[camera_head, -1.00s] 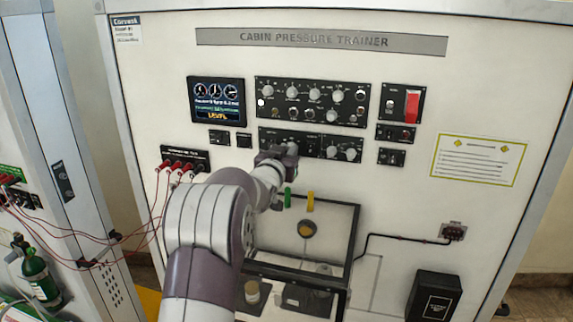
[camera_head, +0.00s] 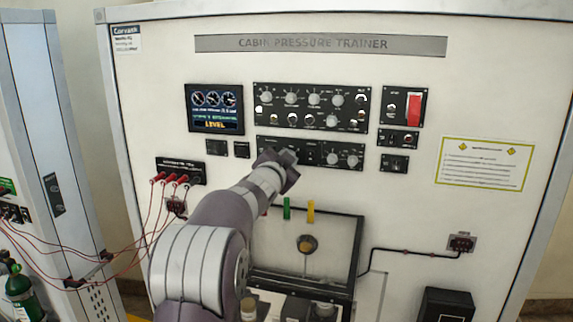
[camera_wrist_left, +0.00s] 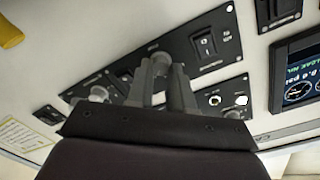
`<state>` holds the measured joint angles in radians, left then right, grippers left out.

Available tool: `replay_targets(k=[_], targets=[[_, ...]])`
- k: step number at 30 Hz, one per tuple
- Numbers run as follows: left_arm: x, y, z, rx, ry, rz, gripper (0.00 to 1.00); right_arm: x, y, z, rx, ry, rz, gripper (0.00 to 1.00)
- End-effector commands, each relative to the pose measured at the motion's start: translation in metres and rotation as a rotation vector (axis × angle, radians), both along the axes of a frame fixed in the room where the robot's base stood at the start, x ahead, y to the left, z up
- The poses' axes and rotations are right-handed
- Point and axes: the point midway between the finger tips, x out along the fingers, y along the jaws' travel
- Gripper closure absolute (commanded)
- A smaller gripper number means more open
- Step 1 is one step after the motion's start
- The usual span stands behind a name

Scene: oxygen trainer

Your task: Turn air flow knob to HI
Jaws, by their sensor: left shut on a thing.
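Two other light knobs (camera_head: 332,158) show to the right on the lower panel. Which knob carries the air flow label cannot be read. My right gripper is not in view.
An upper knob panel (camera_head: 311,106), a display (camera_head: 215,109) and a red switch (camera_head: 414,109) surround the lower panel. A black-framed box (camera_head: 361,240) juts out below. Red cables (camera_head: 150,215) hang at left.

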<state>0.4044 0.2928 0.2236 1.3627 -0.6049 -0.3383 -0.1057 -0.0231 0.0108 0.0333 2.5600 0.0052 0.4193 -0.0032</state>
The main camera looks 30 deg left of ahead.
Motion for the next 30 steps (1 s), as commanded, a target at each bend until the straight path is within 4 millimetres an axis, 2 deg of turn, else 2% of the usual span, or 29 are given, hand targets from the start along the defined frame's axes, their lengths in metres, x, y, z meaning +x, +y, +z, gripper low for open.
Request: replay_targets(k=[14, 15, 17, 26, 30], targets=[[0.0, 0.0, 0.002, 0.014, 0.001, 0.001, 1.0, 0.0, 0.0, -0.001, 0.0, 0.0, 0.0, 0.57], [0.0, 0.0, 0.002, 0.014, 0.001, 0.001, 0.73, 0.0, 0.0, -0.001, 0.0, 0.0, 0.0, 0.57], [0.0, 0.0, 0.001, 0.013, 0.001, 0.001, 0.53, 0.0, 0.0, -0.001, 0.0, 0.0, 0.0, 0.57], [-0.001, 0.0, 0.0, 0.013, 0.002, 0.0, 0.53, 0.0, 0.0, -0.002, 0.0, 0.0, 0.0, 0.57], [-0.017, -0.003, -0.002, 0.015, 0.001, 0.001, 0.53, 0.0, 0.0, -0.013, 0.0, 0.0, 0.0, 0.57]])
